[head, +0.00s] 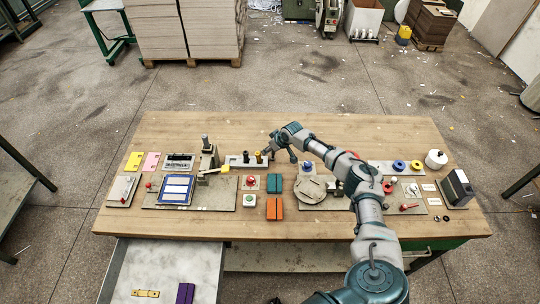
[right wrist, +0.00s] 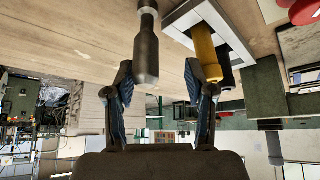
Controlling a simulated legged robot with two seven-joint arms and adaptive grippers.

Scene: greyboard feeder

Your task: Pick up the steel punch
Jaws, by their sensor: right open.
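The tool rack (head: 233,161) is a pale strip near the back middle of the table. A dark grey punch (head: 246,157) and a yellow punch (head: 258,157) stand at its right end. In the right wrist view the grey steel punch (right wrist: 146,50) shows between the finger lines, nearer the left finger. I cannot tell the depth gap to the steel punch. My left gripper is not in view.
A lever press (head: 208,160) stands left of the rack. A round plate fixture (head: 310,188) is to the right, under my right arm. The table's back strip is clear.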

